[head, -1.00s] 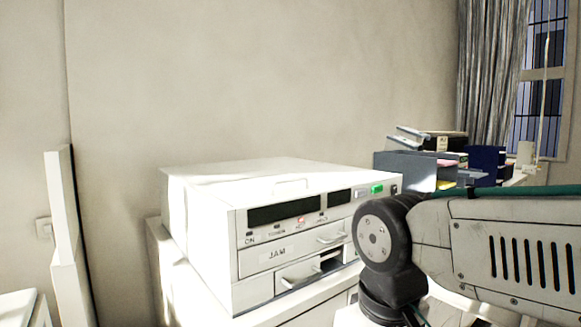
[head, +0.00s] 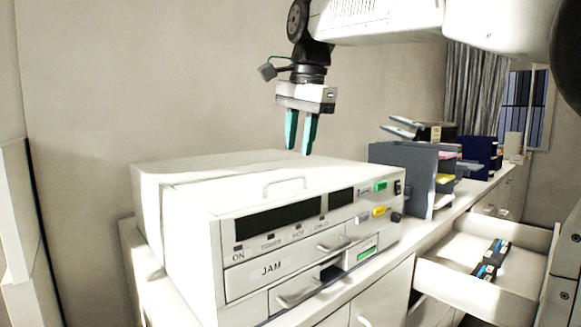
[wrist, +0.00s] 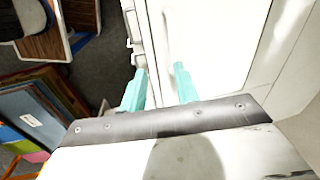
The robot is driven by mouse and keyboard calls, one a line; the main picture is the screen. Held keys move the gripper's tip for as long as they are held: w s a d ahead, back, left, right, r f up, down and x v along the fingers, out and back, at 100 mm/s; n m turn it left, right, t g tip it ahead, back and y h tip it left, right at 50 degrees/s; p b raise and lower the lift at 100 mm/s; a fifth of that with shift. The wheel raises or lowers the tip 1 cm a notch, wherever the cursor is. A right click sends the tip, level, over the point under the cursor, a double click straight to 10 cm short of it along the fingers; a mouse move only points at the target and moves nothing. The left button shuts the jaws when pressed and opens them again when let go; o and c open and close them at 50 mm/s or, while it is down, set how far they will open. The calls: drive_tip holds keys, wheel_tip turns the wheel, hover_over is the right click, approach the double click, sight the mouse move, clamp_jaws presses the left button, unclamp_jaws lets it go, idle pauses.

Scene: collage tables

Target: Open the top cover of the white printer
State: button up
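The white printer (head: 190,240) stands on a white cabinet, its front panel labelled "JAM". Its top cover (head: 225,170) lies flat and shut, with a thin handle (head: 284,184) near the front edge. My gripper (head: 299,150) points down above the cover, behind and slightly right of the handle in the head view. Its two teal fingers are apart with nothing between them. In the wrist view my gripper (wrist: 160,72) has its fingers over the white cover (wrist: 220,35), and the pale handle (wrist: 168,28) shows beyond the fingertips.
An open drawer (head: 455,262) at right holds small dark cartridges (head: 490,262). Grey file holders (head: 405,170) stand right of the printer. A wall is behind. In the wrist view, framed boards (wrist: 35,115) stand on the floor at left. Space above the printer is otherwise free.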

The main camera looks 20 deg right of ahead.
drive_tip(key=w+r+m, duration=0.1)
drive_tip(key=w, duration=0.1)
hover_over(290, 193)
wheel_tip(290, 193, down, 7)
drive_tip(key=shift+w+d+f, duration=0.1)
drive_tip(key=shift+w, duration=0.05)
clamp_jaws()
